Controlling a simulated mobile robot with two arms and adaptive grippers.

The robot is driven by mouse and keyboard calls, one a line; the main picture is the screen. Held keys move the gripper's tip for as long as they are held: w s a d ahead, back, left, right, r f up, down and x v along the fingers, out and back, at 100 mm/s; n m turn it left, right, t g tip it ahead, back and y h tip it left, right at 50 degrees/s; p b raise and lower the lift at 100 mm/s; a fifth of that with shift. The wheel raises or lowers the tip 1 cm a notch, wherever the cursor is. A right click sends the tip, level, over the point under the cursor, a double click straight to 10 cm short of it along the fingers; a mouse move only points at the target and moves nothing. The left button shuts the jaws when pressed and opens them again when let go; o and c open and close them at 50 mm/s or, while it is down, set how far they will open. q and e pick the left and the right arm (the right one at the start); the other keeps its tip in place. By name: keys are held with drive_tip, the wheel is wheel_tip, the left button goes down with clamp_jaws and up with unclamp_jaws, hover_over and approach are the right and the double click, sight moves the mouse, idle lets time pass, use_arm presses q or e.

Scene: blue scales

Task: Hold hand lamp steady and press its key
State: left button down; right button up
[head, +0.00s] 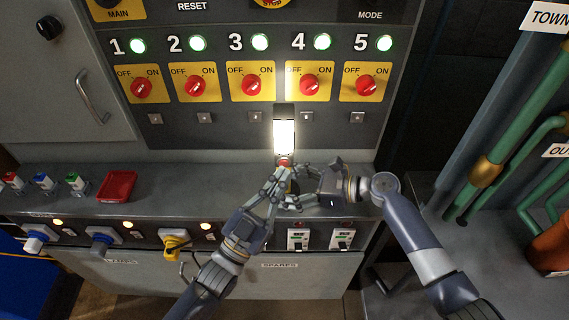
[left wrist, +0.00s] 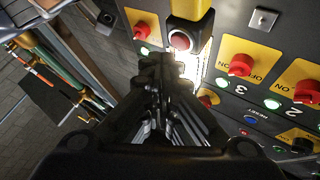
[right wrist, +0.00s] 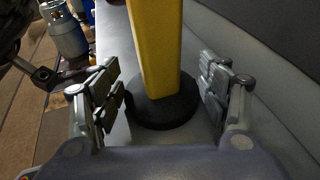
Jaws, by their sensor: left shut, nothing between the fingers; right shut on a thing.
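The hand lamp (head: 284,136) stands upright below the panel, its head glowing white. Its red key (left wrist: 181,40) shows in the left wrist view, set in a black housing next to the yellow handle. My left gripper (head: 284,172) is shut and empty, its fingertips close to the key; I cannot tell whether they touch it. My right gripper (head: 292,199) is shut on the lamp's yellow handle (right wrist: 153,45), above its round black base (right wrist: 162,108). In the head view the grippers hide most of the handle.
The panel behind has red rotary switches (head: 253,85) under lit green lamps. A red tray (head: 117,186) and several coloured push-button blocks sit on the grey ledge (head: 205,183) at left. Sockets and plugs line its front. Green pipes (head: 500,130) stand at right.

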use_arm(q)
drive_tip(key=s, duration=0.5)
drive_tip(key=shift+s, duration=0.2)
use_arm(e)
drive_tip(key=o, duration=0.9)
